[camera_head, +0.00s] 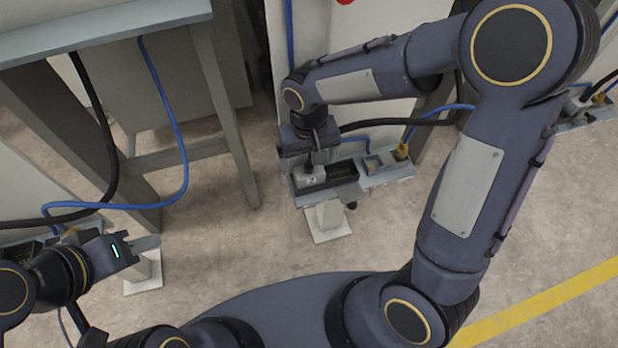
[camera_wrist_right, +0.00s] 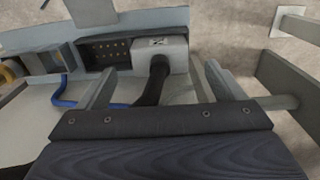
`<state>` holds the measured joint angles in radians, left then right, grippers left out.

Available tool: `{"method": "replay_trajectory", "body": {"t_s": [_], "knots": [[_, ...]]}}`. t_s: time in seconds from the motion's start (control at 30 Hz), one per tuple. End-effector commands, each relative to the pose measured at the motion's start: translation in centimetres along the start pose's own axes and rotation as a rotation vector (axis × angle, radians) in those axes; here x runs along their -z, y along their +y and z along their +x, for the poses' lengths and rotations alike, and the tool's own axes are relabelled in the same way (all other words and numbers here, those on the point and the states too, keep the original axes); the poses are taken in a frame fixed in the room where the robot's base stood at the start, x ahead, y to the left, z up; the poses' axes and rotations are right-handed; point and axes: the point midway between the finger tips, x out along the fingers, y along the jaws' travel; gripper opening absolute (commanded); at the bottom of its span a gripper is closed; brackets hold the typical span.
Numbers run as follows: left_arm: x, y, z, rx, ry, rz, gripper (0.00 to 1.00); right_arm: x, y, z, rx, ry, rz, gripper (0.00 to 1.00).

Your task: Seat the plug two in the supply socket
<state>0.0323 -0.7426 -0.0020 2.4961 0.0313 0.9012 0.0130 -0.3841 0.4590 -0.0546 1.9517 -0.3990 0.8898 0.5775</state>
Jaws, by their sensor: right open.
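A grey block-shaped plug (camera_head: 311,177) with a thick black cable sits at the left end of the dark supply socket (camera_head: 343,171) in the head view. In the right wrist view the plug (camera_wrist_right: 161,52) covers the right end of the socket (camera_wrist_right: 103,50), whose gold contacts show beside it. The mark on the plug is too small to read, and its seating depth cannot be told. My right gripper (camera_wrist_right: 158,74) is open, with its fingers on either side of the plug's cable. My left gripper (camera_head: 146,243) is at the lower left; its jaw opening is unclear.
Blue and black cables hang nearby. A grey table frame (camera_head: 228,130) stands at the left. Another shelf with connectors (camera_head: 582,110) is at the far right. The floor between stands is clear.

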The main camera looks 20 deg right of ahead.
Motion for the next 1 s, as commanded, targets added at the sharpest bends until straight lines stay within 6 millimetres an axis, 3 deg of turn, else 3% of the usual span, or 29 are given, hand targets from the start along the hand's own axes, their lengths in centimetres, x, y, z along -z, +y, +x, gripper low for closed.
{"method": "replay_trajectory", "body": {"t_s": [0.23, 0.57, 1.0], "knots": [[-0.6, -0.5, 1.1, 0.0, 0.0, 0.0, 0.36, -0.1, 0.0, 3.9, 0.0, -0.003, 0.0, 0.89], [-0.6, -0.5, 1.2, 0.0, 0.0, 0.0, 0.36, -0.1, 0.0, 4.5, 0.001, -0.001, 0.0, 0.89], [-0.6, -0.5, 1.2, 0.0, 0.0, 0.0, 0.36, -0.1, 0.0, 4.4, 0.001, -0.001, 0.0, 0.33]]}}
